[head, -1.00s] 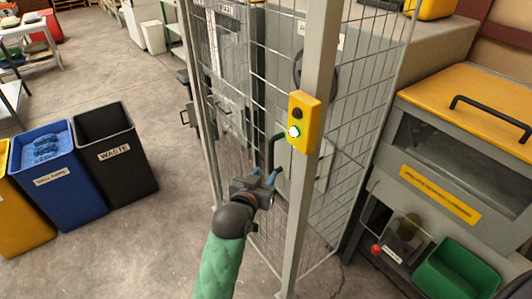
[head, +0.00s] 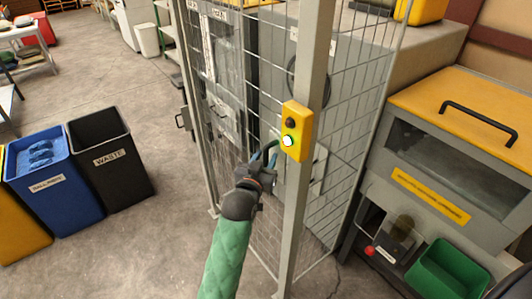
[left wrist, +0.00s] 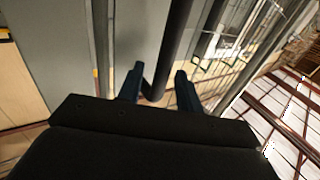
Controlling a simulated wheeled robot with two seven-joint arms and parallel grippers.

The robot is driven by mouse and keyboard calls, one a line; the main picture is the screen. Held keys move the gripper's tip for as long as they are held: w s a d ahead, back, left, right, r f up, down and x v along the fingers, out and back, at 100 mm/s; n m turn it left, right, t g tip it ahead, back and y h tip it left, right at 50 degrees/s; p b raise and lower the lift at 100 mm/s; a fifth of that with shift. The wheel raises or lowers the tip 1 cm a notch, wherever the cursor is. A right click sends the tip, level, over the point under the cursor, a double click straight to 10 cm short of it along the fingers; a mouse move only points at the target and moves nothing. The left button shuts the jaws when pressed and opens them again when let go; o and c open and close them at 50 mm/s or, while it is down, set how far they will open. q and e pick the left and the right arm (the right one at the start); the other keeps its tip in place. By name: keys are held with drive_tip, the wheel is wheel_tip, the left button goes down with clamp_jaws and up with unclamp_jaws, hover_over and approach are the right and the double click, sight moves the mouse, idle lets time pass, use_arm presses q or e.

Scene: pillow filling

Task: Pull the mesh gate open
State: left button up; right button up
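The mesh gate (head: 232,172) stands upright between a left post and a grey post (head: 296,210) near the middle. A dark upright handle (head: 274,138) shows at the gate beside the middle post, partly hidden by my gripper. My left gripper (head: 264,161) is at this handle with its fingers apart. In the left wrist view the dark handle bar (left wrist: 174,45) runs down between the two open blue fingers (left wrist: 160,88). I cannot tell whether a finger touches it. My right gripper is out of view.
A yellow button box (head: 297,132) with a lit button is fixed to the middle post. Black (head: 112,172), blue (head: 62,200) and yellow bins stand at left. A grey cabinet with a yellow lid (head: 470,105) and a green tray (head: 450,270) are at right. Floor between bins and gate is clear.

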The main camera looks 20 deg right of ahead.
use_arm(q)
drive_tip(key=shift+w+d, duration=0.3)
drive_tip(key=shift+w, duration=0.2)
clamp_jaws()
